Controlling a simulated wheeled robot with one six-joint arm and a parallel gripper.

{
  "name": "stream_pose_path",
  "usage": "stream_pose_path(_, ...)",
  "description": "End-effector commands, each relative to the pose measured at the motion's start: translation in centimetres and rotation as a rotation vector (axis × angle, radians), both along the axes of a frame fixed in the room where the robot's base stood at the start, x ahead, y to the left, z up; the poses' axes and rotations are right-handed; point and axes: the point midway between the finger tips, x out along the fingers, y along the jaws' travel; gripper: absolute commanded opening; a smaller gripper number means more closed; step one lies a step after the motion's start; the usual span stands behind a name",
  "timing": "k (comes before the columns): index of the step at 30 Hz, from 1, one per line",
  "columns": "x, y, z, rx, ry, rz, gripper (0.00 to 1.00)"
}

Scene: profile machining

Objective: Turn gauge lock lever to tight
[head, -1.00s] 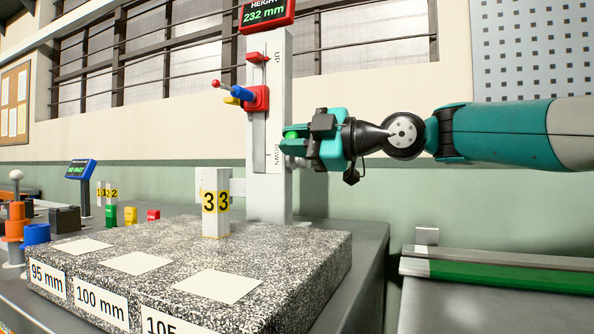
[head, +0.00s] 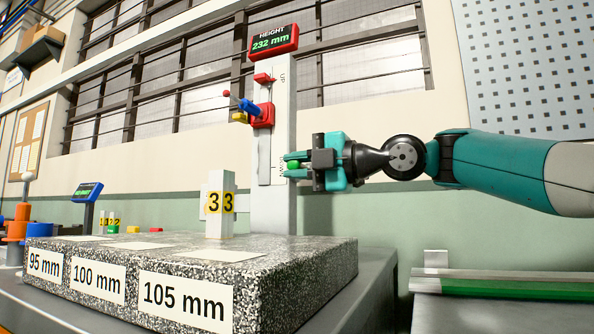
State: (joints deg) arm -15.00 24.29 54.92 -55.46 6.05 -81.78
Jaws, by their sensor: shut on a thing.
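The height gauge is a white column (head: 264,152) with a display (head: 274,39) reading 232 mm. A red carriage (head: 263,116) rides on it, high up. A blue lever (head: 249,107), a thin lever with a red ball end (head: 227,93) and a yellow piece (head: 239,118) stick out to its left. Which is the lock lever I cannot tell. My gripper (head: 293,165) is at the column's right edge, below the carriage. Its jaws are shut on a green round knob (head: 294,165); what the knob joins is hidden.
A speckled granite block (head: 335,262) with size labels stands in front of the gauge. A white post marked 33 (head: 221,204) stands on it. Orange and blue parts (head: 19,222) stand at the left. A green-edged bench (head: 500,287) is at the right.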

Motion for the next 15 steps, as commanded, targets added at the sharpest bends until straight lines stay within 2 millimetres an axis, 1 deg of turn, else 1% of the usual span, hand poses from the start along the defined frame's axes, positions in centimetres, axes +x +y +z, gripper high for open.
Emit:
stream_pose_path(1,0.0,0.02,-0.23,-0.007,-0.004,0.002,0.0)
stream_pose_path(10,0.01,0.03,-0.28,-0.009,-0.004,0.003,0.0)
stream_pose_path(11,0.0,0.03,-0.29,-0.009,-0.003,0.003,0.24)
stream_pose_path(12,0.01,0.03,-0.29,-0.008,-0.004,0.003,0.33)
stream_pose_path(13,0.01,0.03,-0.28,-0.008,-0.004,0.003,0.4)
stream_pose_path(14,0.01,0.03,-0.26,-0.007,-0.003,0.002,0.43)
stream_pose_path(15,0.01,0.03,-0.24,-0.006,-0.003,0.002,0.43)
